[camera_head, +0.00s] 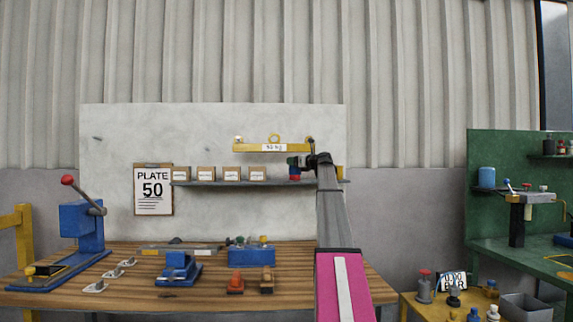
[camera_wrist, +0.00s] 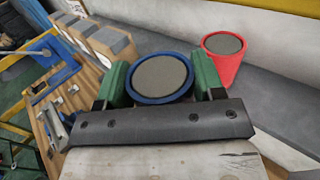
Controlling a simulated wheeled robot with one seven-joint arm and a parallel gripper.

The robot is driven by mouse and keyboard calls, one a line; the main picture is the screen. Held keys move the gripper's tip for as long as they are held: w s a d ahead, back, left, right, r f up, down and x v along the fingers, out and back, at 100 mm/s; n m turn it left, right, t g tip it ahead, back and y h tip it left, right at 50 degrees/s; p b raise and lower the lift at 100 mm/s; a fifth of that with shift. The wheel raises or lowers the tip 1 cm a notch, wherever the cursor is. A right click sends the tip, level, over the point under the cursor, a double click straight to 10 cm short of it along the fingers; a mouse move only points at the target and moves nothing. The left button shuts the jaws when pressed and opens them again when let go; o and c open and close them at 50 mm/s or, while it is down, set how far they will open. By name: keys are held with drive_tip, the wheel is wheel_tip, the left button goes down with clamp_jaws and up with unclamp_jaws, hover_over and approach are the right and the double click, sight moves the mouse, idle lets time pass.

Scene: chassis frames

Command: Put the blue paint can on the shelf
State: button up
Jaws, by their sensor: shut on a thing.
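In the wrist view the blue paint can (camera_wrist: 160,77), with a grey top, sits between the green pads of my gripper (camera_wrist: 162,82), which is shut on it. In the head view my gripper (camera_head: 299,161) is at the right part of the wall shelf (camera_head: 268,183), with the blue can small below it. The grey shelf surface (camera_wrist: 275,98) also shows in the wrist view. A red can (camera_wrist: 224,60) stands on it, to the right of the blue can and apart from it. The blue can's base is hidden, so I cannot tell whether it touches the shelf.
Several small labelled boxes (camera_head: 206,173) stand on the shelf's left part. A yellow beam (camera_head: 262,147) is above the shelf. Below is a wooden workbench (camera_head: 210,298) with a blue lever press (camera_head: 82,228). Clear shelf lies between the boxes and my gripper.

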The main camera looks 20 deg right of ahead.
drive_tip(key=v, duration=1)
drive_tip(key=shift+a, duration=0.1)
